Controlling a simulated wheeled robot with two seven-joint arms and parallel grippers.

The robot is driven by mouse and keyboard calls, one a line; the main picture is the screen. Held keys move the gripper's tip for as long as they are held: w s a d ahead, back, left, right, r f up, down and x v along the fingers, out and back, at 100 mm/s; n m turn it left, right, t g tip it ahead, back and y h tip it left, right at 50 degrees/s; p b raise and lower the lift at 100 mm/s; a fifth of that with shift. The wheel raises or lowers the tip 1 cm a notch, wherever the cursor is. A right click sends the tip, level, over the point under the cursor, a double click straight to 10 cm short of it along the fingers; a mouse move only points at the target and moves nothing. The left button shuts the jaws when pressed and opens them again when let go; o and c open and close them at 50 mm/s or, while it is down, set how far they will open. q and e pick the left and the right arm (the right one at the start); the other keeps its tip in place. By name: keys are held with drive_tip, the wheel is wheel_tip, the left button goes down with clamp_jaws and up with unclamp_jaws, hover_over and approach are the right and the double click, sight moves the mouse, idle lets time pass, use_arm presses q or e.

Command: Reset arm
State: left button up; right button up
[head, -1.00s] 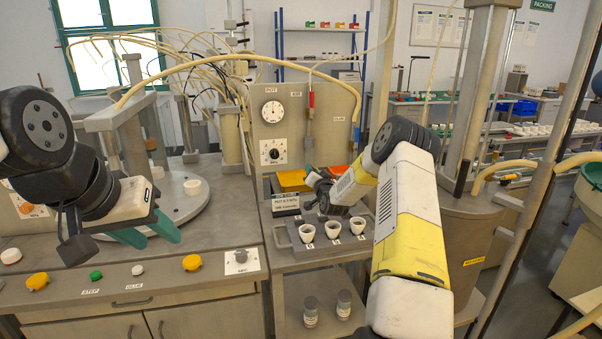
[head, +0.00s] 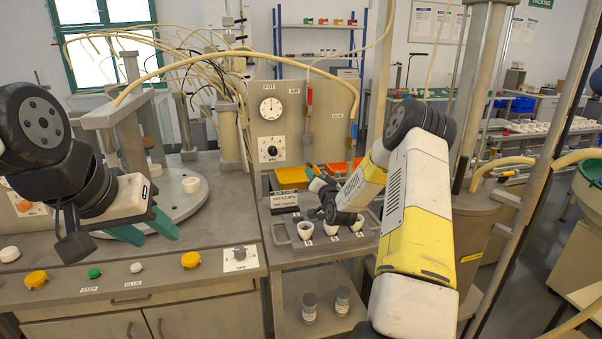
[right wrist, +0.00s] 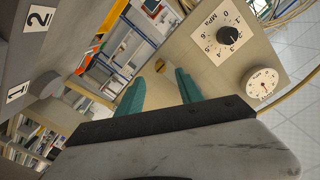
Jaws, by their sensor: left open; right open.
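My left gripper (head: 150,230) is open and empty, with its teal fingers over the left bench, close to the round plate (head: 195,205). My right arm reaches away from me over the small middle stand. White cups sit in the grey tray; the left cup (head: 306,229) and the right cup (head: 356,223) show, and the middle one is partly covered.
A panel with a gauge (head: 271,108) and a pressure dial (head: 272,149) stands behind the stand. Orange and yellow bins (head: 343,168) are at its foot. Yellow knobs (head: 191,260) line the bench front. Two small jars (head: 309,307) stand on the lower shelf.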

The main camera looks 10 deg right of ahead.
drive_tip(key=shift+s, duration=0.6)
drive_tip(key=s+a+r+n+g, duration=0.3)
drive_tip(key=s+a+r, duration=0.1)
drive_tip(key=s+r, duration=0.4)
drive_tip(key=s+a+r+n+g, duration=0.2)
drive_tip(key=s+a+r+g, duration=0.15)
drive_tip(key=s+r, duration=0.45)
drive_tip(key=s+a+n+g, duration=0.1)
drive_tip(key=s+a+g, duration=0.1)
drive_tip(key=s, duration=1.3)
drive_tip(key=s+a+r+n+g+y, duration=0.1)
drive_tip(key=s+a+g, duration=0.1)
drive_tip(key=s, duration=1.4)
drive_tip(key=shift+g+y, duration=0.3)
drive_tip(key=shift+g, duration=0.35)
